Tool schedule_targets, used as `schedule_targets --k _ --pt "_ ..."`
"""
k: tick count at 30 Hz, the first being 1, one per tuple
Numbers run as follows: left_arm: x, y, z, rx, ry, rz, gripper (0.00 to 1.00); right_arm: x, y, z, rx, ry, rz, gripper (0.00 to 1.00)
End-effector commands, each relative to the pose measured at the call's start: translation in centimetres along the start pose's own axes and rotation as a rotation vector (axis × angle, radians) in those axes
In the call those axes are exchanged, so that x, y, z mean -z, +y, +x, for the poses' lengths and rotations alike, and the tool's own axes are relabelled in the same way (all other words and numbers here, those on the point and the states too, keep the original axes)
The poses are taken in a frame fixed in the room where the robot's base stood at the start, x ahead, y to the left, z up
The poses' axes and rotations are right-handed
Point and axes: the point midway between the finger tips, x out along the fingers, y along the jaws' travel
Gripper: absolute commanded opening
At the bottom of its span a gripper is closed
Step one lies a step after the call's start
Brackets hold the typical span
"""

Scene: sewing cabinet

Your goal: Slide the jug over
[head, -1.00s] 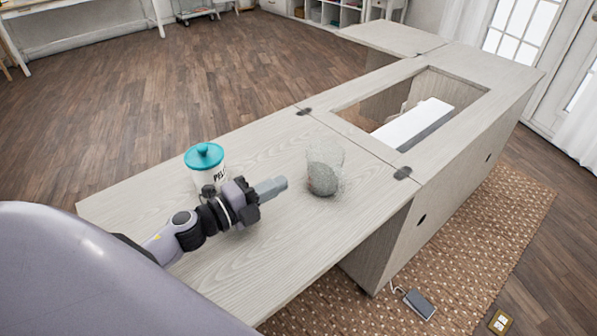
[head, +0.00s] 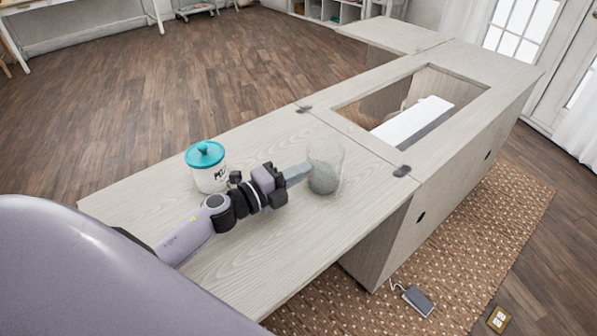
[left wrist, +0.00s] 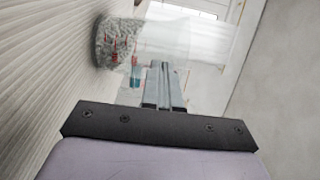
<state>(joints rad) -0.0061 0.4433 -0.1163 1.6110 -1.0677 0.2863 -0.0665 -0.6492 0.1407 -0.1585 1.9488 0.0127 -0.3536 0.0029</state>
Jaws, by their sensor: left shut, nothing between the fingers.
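The jug (head: 325,166) is a clear, see-through vessel with grey contents in its lower part. It stands upright on the pale wooden leaf of the cabinet in the head view. It also shows in the left wrist view (left wrist: 120,45), just beyond the fingers. My left gripper (head: 303,172) is shut and empty. Its fingertips are at the jug's left side, touching it or very close; I cannot tell which. The shut fingers also show in the left wrist view (left wrist: 163,88). My right gripper is not in view.
A white jar with a teal lid (head: 206,165) stands behind my left arm. The cabinet's opening (head: 365,118) holds a white machine (head: 412,122). Dark hinges (head: 402,171) mark the leaf's seam right of the jug. The leaf's front is clear.

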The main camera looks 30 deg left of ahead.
Motion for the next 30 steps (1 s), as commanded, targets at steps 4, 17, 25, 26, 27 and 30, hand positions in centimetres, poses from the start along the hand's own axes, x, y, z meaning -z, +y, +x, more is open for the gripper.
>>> schedule_targets --k 4,17,25,26,27,30 --pt "0.0 -0.1 1.7 0.004 0.000 -0.002 0.00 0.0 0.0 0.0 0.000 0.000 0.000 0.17" --pt "0.0 0.0 3.5 0.001 0.000 0.000 0.00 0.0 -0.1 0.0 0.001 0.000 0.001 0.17" --pt "-0.1 0.0 3.5 0.000 0.001 0.000 0.00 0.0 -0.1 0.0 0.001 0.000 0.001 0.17" --pt "-0.1 0.0 3.4 0.000 0.001 0.001 0.00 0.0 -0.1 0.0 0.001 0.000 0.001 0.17" --pt "-0.2 0.0 3.4 0.000 0.001 0.001 0.00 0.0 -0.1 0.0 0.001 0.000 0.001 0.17" --pt "-0.5 0.0 3.3 0.000 0.002 0.001 0.00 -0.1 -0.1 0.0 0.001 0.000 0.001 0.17"
